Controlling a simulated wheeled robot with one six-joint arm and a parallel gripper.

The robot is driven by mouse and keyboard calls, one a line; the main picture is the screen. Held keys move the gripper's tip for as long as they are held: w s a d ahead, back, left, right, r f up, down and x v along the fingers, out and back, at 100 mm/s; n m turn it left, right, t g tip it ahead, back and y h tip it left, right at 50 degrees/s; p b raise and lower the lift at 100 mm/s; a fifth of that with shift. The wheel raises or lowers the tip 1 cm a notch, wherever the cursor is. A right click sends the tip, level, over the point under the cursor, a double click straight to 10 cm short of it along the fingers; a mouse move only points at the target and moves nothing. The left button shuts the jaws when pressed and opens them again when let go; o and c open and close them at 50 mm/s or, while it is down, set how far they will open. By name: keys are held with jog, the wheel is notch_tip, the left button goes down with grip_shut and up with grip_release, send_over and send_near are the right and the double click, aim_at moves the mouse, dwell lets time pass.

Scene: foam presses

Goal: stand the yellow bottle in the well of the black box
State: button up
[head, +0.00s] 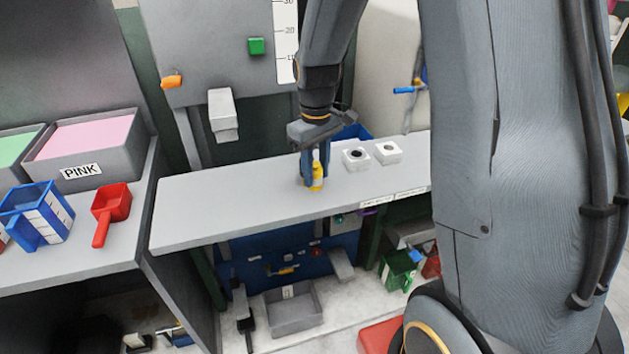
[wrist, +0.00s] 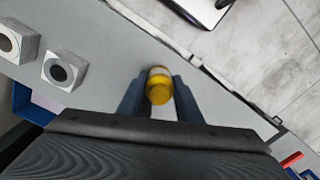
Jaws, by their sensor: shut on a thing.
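The yellow bottle (head: 317,176) is upright between the fingers of my gripper (head: 315,172), low at the grey shelf. Its base looks at or very near the shelf top; I cannot tell if it touches. In the wrist view the bottle (wrist: 159,84) sits between the two blue fingers of my gripper (wrist: 160,98), which is shut on it. No box with a black body shows. Two pale boxes with dark round wells stand right of the bottle: a nearer one (head: 349,165) and a farther one (head: 394,157). They also show in the wrist view, nearer (wrist: 52,81) and farther (wrist: 29,40).
The shelf (head: 225,205) is clear left of my gripper. Labels (head: 392,197) run along its front edge below the boxes. A blue bin (head: 352,131) stands behind the shelf. A red scoop (head: 111,202) and a blue jug (head: 40,212) are on the left counter.

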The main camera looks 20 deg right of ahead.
aim_at(316, 184)
jog(key=shift+f+p, duration=0.45)
jog(key=shift+f, duration=1.65)
jog(key=shift+f, duration=0.15)
jog(key=o, duration=1.2)
jog(key=shift+c, duration=0.2)
